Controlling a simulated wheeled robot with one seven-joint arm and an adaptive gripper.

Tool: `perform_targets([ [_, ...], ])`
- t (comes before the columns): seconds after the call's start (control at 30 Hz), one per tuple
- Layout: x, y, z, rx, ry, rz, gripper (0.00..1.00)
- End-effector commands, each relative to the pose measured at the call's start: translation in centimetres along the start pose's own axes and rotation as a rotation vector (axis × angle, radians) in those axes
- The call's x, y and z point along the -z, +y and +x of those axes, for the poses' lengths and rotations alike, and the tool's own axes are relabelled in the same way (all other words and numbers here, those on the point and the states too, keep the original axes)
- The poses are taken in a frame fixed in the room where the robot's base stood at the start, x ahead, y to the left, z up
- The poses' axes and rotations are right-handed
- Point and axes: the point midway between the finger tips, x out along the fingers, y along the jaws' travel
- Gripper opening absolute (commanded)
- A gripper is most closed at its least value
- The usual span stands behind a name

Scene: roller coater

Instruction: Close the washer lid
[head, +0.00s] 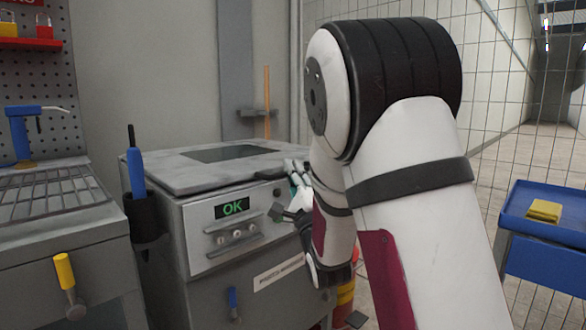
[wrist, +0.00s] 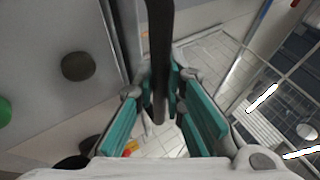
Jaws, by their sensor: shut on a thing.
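The washer is a grey box-shaped machine (head: 222,228) left of centre in the head view, with a lit green "OK" display (head: 232,208) on its front. Its grey lid (head: 180,175), with a dark window, lies about flat across the top. My gripper (head: 294,180) is at the lid's right front edge, partly hidden by my own arm. In the wrist view, my gripper (wrist: 160,88) has its teal fingers on both sides of a dark bar (wrist: 160,35), which looks like the lid's handle, and is shut on it. The handle's join to the lid is hard to see.
A wire-rack bench (head: 55,195) stands on the left, and a black holder with a blue-handled tool (head: 137,172) hangs on the washer's left side. A blue cart (head: 545,215) with a yellow cloth stands right. A mesh fence (head: 500,130) runs behind.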

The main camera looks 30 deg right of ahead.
Motion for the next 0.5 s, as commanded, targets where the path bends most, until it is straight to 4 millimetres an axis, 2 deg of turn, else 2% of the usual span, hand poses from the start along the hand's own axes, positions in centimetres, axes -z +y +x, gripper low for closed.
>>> perform_targets([
  [0.03, 0.41, 0.61, -0.45, -0.015, 0.011, -0.001, 0.0],
  [0.4, 0.51, 1.13, -0.6, -0.028, 0.014, -0.002, 0.0],
  [0.43, 0.52, 1.16, -0.61, -0.028, 0.014, -0.002, 0.13],
  [0.5, 0.5, 1.19, -0.6, -0.029, 0.014, -0.002, 0.29],
])
